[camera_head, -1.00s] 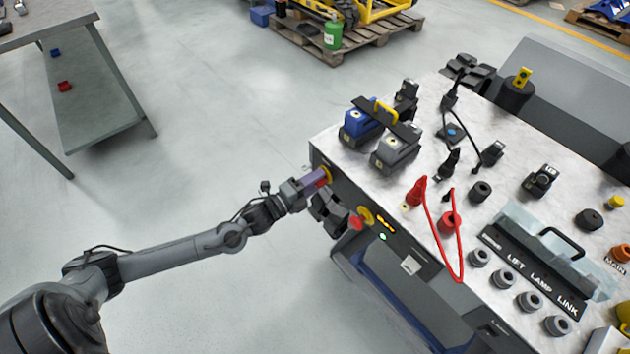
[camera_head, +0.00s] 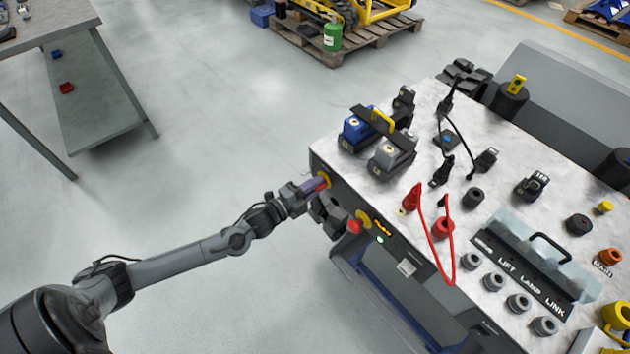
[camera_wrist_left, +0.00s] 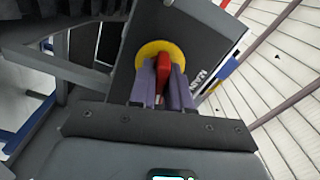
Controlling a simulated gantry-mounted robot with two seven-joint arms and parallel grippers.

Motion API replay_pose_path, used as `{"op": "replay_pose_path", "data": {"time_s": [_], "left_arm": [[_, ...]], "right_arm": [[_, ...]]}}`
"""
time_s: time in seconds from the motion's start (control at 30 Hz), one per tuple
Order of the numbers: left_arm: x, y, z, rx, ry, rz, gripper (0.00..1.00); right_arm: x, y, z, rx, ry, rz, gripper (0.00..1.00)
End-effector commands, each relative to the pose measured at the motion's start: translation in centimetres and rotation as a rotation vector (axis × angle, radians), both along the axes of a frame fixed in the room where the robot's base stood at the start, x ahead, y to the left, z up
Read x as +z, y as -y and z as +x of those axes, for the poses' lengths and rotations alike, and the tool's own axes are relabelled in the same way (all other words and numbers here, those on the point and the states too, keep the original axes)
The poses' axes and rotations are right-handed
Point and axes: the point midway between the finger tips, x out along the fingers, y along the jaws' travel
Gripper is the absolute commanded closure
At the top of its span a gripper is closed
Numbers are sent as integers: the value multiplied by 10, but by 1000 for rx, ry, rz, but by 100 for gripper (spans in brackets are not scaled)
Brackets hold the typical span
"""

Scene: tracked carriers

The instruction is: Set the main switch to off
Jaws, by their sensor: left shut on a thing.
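The main switch is a red handle (camera_wrist_left: 164,68) on a round yellow plate (camera_wrist_left: 152,50), on the dark front face of the carrier. The lettering beside it in the left wrist view is partly cut off and looks like MAIN. In the head view the red handle (camera_head: 322,185) shows small near the carrier's left corner. My left gripper (camera_head: 314,187) is at the switch, its purple fingers on both sides of the handle and shut on it. In the left wrist view the fingers (camera_wrist_left: 163,84) partly cover the plate. The handle's exact angle is hard to tell. My right gripper is not in view.
A red button (camera_head: 355,227) on a yellow plate and a green light (camera_head: 380,240) are farther along the same face. The carrier's top (camera_head: 335,145) holds blue and grey connector blocks, cables, a red lead (camera_head: 430,240) and several knobs.

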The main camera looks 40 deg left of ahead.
Motion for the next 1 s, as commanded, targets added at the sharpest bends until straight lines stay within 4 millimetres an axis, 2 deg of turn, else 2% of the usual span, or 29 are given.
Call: {"op": "replay_pose_path", "data": {"time_s": [0.03,0.3,1.0], "left_arm": [[5,0,0,3,-10,-45,100],[4,-1,0,4,-56,-297,100],[2,0,0,3,-173,-947,100]], "right_arm": [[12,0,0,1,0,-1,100],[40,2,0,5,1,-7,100],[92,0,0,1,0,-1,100]]}}
